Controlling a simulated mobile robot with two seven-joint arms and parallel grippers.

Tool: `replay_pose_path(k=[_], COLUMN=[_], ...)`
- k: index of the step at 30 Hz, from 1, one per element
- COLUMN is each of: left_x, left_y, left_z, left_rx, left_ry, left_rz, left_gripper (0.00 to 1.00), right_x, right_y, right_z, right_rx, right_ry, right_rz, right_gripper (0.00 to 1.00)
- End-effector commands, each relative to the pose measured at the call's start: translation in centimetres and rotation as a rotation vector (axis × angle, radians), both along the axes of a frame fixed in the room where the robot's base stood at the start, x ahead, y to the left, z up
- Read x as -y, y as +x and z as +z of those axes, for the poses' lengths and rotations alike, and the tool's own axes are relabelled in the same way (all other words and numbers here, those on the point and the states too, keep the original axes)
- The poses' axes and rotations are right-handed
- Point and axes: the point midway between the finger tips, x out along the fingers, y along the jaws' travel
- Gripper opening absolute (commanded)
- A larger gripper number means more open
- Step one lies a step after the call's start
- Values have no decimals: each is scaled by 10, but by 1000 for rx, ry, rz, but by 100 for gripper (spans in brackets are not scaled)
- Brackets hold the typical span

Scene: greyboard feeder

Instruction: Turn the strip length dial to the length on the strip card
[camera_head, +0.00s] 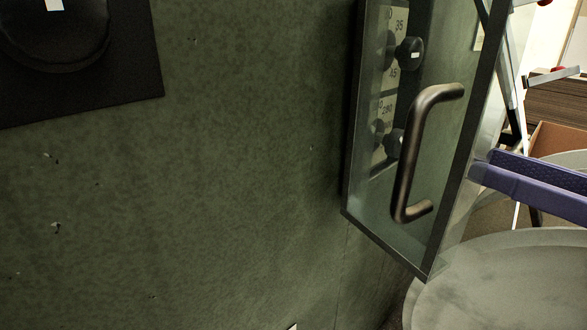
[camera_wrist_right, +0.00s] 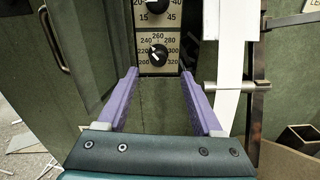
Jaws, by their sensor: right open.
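The strip length dial (camera_wrist_right: 158,52) is a black knob with a white mark, on a plate numbered 200 to 320. The mark seems to point up and left, but I cannot read its exact value. In the head view the lower knob (camera_head: 393,142) shows through the clear door. My right gripper (camera_wrist_right: 160,74) is open and empty, its purple fingertips apart, just below and in front of the dial. In the head view this gripper (camera_head: 483,163) is at the right, beyond the door. I cannot make out the strip card's length. My left gripper is out of view.
A clear framed door (camera_head: 440,200) with a bronze handle (camera_head: 405,160) stands open beside the dials. Another dial (camera_wrist_right: 157,5) sits above. A white strip (camera_wrist_right: 230,60) hangs right of my gripper, near a metal rod (camera_wrist_right: 238,86). Scraps (camera_wrist_right: 22,142) lie on the floor.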

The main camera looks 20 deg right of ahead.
Motion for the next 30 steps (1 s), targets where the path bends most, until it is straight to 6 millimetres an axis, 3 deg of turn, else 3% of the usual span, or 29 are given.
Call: replay_pose_path(k=[5,18,30], left_x=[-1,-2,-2], left_y=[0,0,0], left_z=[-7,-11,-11], left_rx=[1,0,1], left_ry=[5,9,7], left_rz=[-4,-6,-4], left_gripper=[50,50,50], right_x=[-5,-33,-39], right_y=[7,78,91], right_z=[-6,-4,-5], right_rx=[3,4,1], right_ry=[-18,-15,-15], right_rz=[14,11,9], right_gripper=[68,68,68])
